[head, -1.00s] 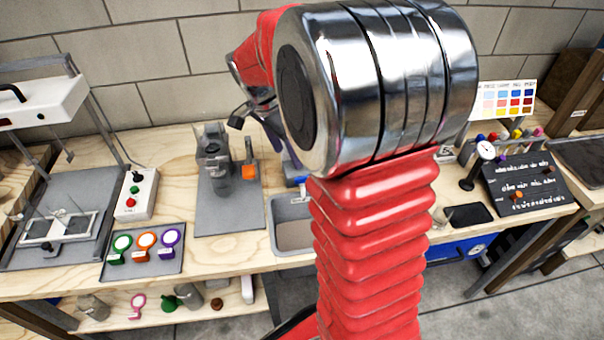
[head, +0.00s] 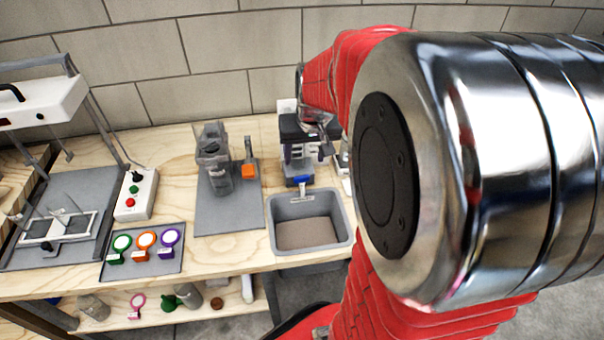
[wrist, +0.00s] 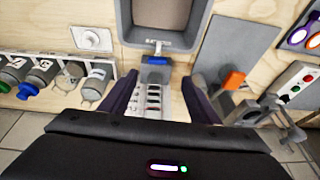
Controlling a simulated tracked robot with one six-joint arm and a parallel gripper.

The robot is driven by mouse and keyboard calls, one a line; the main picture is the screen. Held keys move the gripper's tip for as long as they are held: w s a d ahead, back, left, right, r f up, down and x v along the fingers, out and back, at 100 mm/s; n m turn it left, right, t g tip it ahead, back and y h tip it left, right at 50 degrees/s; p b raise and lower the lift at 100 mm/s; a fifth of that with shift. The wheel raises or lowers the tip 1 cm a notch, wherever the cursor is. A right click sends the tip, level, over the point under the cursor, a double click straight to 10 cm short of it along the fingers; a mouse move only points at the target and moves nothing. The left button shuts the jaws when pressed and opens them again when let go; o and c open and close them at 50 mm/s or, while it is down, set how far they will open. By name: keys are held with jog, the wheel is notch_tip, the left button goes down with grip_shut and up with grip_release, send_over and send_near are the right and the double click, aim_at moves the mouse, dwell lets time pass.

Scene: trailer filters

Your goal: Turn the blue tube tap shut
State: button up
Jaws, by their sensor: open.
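The blue tap (head: 302,183) sits at the back edge of the grey basin (head: 345,207). It shows as a small blue block (wrist: 156,61) in the wrist view, beside the basin's rim (wrist: 124,20). My gripper (head: 302,160) points down just behind the tap in the head view. In the wrist view my gripper (wrist: 160,80) is open, with dark purple fingers on either side of a pale strip with dark marks (wrist: 153,98). The tap is slightly beyond the fingertips, and I see no contact. Whether the tap is turned open or shut is unclear.
A grey plate (head: 236,215) with a grey apparatus (head: 212,165) and an orange-handled part (head: 249,170) is left of the basin. Several capped bottles (wrist: 45,75) stand close by on the left in the wrist view. A tray of coloured rings (head: 143,264) lies further left.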

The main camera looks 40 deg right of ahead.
aim_at(302, 177)
jog(key=shift+s+d+r+n+t, duration=0.15)
jog(key=shift+s+d+n+t, duration=0.15)
jog(key=shift+n, duration=0.5)
jog(key=shift+x, duration=6.9)
jog(key=shift+s, duration=0.2)
jog(key=c, duration=1.1)
